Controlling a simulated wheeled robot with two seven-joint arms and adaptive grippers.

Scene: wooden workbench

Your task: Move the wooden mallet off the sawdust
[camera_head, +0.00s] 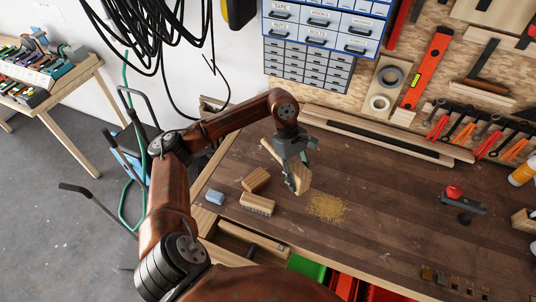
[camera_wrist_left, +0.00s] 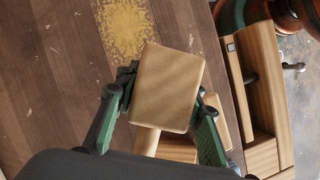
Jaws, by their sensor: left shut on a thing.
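The wooden mallet is held in my left gripper (camera_head: 291,184). Its pale block head (camera_head: 302,177) sits between the fingers, and the handle (camera_head: 269,150) points up and left in the head view. In the left wrist view the mallet head (camera_wrist_left: 168,88) fills the space between the green-linked fingers of my left gripper (camera_wrist_left: 165,97), with part of the handle (camera_wrist_left: 146,141) below it. The yellow sawdust (camera_head: 327,207) lies on the bench just right of the mallet; it also shows in the wrist view (camera_wrist_left: 126,27). The mallet's height above the bench is hard to tell.
A wooden block (camera_head: 256,180), a brush (camera_head: 258,204) and a blue block (camera_head: 215,197) lie left of the gripper on the workbench (camera_head: 400,220). A red-knobbed tool (camera_head: 460,200) stands at the right. The bench between sawdust and that tool is clear.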

